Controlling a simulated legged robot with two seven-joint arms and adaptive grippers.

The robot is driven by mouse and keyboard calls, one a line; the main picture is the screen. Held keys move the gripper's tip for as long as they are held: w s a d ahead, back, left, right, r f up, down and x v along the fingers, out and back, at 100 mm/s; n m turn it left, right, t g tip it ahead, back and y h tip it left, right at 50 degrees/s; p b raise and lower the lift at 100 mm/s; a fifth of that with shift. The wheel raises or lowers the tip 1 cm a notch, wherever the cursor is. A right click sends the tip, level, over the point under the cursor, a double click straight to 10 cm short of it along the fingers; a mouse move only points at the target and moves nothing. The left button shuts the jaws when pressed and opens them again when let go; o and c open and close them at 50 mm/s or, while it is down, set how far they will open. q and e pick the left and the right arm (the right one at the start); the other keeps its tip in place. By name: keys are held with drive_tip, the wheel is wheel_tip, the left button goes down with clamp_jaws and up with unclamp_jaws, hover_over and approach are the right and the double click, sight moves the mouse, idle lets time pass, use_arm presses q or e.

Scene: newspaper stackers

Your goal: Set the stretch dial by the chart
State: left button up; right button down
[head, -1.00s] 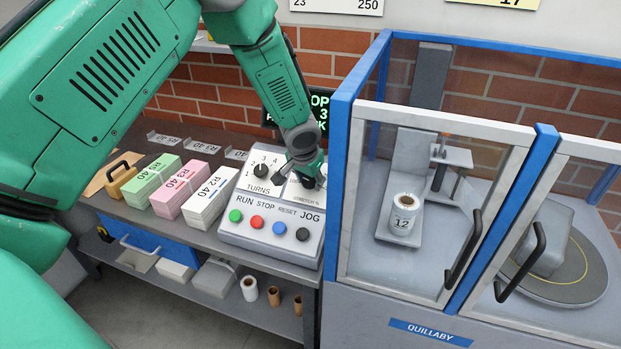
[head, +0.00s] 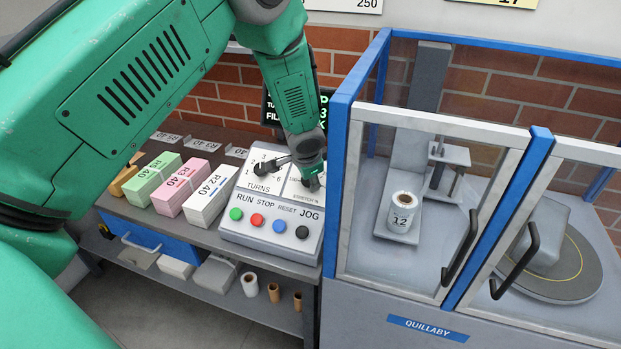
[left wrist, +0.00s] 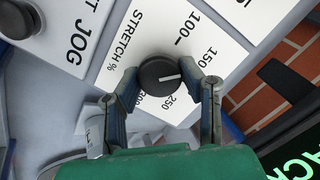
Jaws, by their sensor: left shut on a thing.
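The stretch dial (left wrist: 158,75) is a round black knob on a white plate marked STRETCH %. In the left wrist view its white line points right, between the 150 and 250 marks, towards one finger. The scale between those marks is hidden. My left gripper (left wrist: 165,85) is shut on the dial, one finger on each side; in the head view the gripper (head: 312,178) covers most of the dial. The chart is not clearly seen; a white card (head: 345,6) showing 250 and a yellow card (head: 500,3) showing 17 are cut off at the top. My right gripper is not in view.
The sloped panel has a TURNS dial (head: 264,168) and RUN (head: 236,214), STOP (head: 257,220), RESET (head: 279,226) and JOG (head: 302,232) buttons. A dark screen (head: 270,108) is partly hidden behind my arm. A glazed wrapping machine (head: 400,270) stands close on the right.

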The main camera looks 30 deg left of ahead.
use_arm(q)
drive_tip(key=shift+w+a+r, duration=0.1)
drive_tip(key=shift+w+r, duration=0.05)
drive_tip(key=shift+r, duration=0.1)
drive_tip(key=o, duration=1.1)
drive_tip(key=shift+o, duration=0.2)
drive_tip(key=shift+s, duration=0.2)
drive_tip(key=v, duration=1.1)
drive_tip(key=shift+s+r, duration=0.2)
drive_tip(key=shift+r, duration=0.1)
